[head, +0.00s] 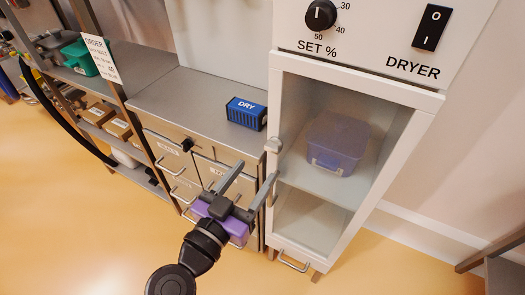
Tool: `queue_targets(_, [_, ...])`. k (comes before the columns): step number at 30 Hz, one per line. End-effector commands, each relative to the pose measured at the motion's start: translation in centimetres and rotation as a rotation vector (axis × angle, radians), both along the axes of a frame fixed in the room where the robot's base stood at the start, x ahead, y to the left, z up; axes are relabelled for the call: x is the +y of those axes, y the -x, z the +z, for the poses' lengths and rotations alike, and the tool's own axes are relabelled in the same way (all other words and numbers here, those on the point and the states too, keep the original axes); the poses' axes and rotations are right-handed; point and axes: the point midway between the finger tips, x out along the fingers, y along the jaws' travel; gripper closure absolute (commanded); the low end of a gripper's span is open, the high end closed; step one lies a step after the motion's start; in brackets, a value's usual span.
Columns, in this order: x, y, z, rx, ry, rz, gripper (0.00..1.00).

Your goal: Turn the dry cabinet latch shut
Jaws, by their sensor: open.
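The white dry cabinet (357,88) stands right of centre in the head view, under a panel marked DRYER. A small grey latch piece (274,145) sits on the left post of its front frame; I cannot tell its exact turn. The front shows the inside clearly, and I cannot tell whether a clear door covers it. My gripper (257,168), with a purple body and two grey fingers, is open and empty. It is just below and left of the latch, with the right fingertip close under it. I cannot tell whether they touch.
A translucent purple bin (337,145) stands on the cabinet's upper shelf. A blue box marked DRY (246,113) is on the grey counter (185,93), above drawers with wire handles. A dial (321,15) and a black switch (431,27) are above. Floor is clear in front.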

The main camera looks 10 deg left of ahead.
Motion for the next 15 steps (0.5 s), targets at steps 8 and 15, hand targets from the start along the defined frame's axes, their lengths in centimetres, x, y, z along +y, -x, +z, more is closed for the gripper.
queue_targets(8, [-1.2,-3.4,0.3,-0.002,-0.005,0.001,0.42])
queue_targets(15, [-2.2,-6.3,0.1,0.0,-0.003,0.003,0.42])
